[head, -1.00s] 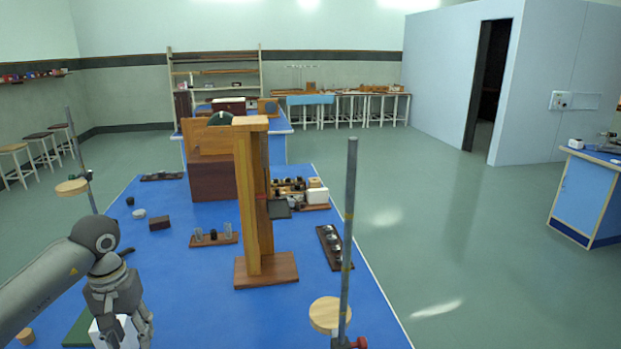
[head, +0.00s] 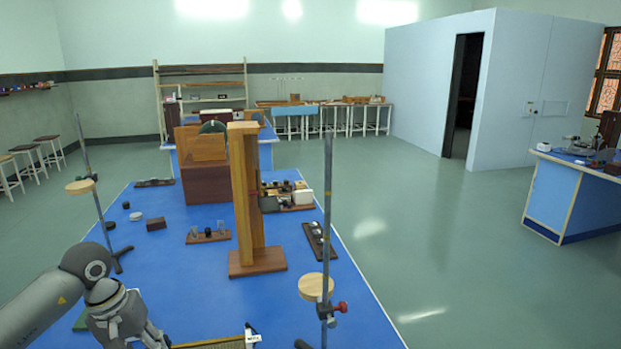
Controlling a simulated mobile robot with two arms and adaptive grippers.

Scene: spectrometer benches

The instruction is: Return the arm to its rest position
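My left arm (head: 45,300) comes in from the lower left. Its gripper (head: 138,342) points down over the near left part of the blue-topped bench (head: 180,280). The fingers run to the bottom edge of the view, and their tips are not clearly seen, so I cannot tell if they are open or shut. No object shows clearly between them. My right arm and gripper are not in view.
A tall wooden post on a base (head: 257,262) stands mid-bench. A metal stand with a round wooden plate (head: 315,287) is at the near right, another stand (head: 99,205) at the left. A small dark block (head: 155,224) lies between. Open floor (head: 430,250) is on the right.

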